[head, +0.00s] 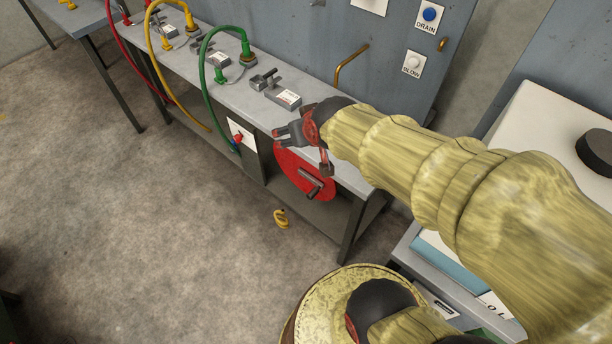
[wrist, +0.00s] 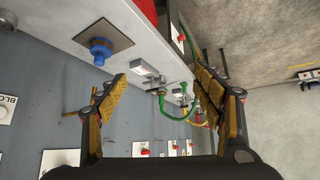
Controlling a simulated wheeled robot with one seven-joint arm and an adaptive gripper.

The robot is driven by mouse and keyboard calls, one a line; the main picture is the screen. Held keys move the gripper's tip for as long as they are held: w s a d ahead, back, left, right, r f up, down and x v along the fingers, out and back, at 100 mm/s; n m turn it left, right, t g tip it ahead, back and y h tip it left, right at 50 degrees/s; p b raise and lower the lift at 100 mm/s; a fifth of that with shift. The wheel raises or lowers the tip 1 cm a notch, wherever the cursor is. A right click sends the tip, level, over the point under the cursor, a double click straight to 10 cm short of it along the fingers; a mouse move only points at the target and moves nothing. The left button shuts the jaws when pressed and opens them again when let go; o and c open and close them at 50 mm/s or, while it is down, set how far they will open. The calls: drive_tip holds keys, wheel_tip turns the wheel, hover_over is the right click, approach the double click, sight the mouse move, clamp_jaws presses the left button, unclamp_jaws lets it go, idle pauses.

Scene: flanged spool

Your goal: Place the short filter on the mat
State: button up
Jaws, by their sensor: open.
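My gripper (head: 302,150) is open and empty in the head view, in front of the grey bench, near its right end. In the wrist view my gripper (wrist: 158,84) has its two fingers wide apart with nothing between them. I cannot pick out a short filter or a mat for certain in either view. A dark round piece (head: 597,150) lies on a white surface at the right edge of the head view; I cannot tell what it is.
The grey bench (head: 215,85) carries red, yellow and green hoses (head: 206,75) and small metal clamps (head: 284,96). A yellow item (head: 281,218) lies on the floor.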

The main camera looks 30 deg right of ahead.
drive_tip(key=s+a+r+n+g, duration=0.1)
drive_tip(key=s+a+r, duration=0.1)
drive_tip(key=s, duration=0.5)
drive_tip(key=s+a+r+g+y, duration=0.1)
drive_tip(key=s+a+r, duration=0.1)
drive_tip(key=s+a, duration=0.3)
drive_tip(key=s, duration=0.3)
drive_tip(key=shift+r+n+g, duration=0.3)
drive_tip(key=shift+r+n, duration=0.1)
